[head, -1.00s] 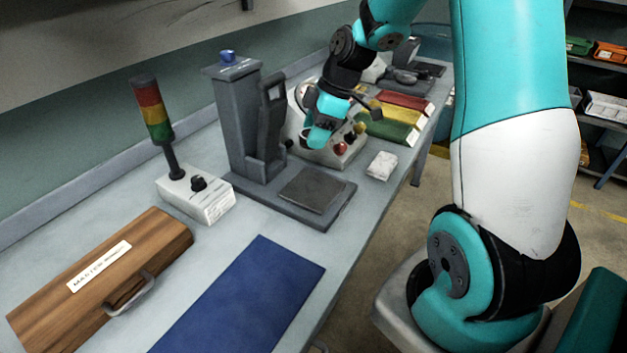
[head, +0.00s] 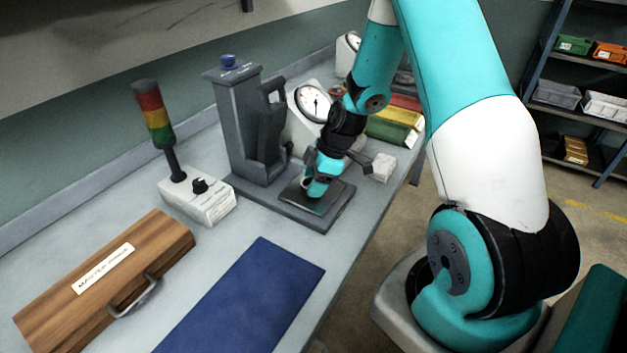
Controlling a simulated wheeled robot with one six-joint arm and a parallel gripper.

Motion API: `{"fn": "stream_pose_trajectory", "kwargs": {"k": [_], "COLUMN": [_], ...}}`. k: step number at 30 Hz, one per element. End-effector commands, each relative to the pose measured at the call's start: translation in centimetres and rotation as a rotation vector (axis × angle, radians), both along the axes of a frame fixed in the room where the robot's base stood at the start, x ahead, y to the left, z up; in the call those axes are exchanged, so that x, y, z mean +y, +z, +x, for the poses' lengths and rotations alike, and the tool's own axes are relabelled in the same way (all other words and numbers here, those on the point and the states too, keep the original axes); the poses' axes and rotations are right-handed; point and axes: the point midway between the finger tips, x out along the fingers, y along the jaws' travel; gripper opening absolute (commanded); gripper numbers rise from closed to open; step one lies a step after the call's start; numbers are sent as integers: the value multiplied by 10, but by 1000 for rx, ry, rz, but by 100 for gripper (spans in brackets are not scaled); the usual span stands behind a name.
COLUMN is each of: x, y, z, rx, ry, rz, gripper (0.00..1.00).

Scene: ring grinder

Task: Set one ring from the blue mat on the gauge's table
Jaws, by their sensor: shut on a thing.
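The gauge (head: 240,120) is a grey column with a blue knob on top, standing on a dark base. Its table (head: 328,209) is a dark square plate at the front of that base. My gripper (head: 314,194) points down, low over this plate, and covers part of it. It is shut on a ring, which its fingers hide almost wholly. I cannot tell whether the ring touches the plate. The blue mat (head: 245,300) lies in the foreground, and no ring shows on its visible part.
A wooden case (head: 105,275) lies left of the mat. A signal tower (head: 156,125) on a white box (head: 198,200) stands left of the gauge. A dial (head: 313,103) is behind my gripper. A small white block (head: 383,167) and coloured bins (head: 392,128) are to the right.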

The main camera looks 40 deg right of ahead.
Motion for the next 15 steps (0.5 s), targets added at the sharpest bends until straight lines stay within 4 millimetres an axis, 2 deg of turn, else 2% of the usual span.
{"fn": "stream_pose_trajectory", "kwargs": {"k": [3,4,6,7,15], "x": [0,0,0,0,0], "y": [-4,-3,-2,-2,-1], "z": [0,0,0,0,0], "rx": [0,0,1,1,1], "ry": [0,0,-1,-1,-1], "rz": [0,0,1,1,1], "gripper": [28,59,75,80,80]}}
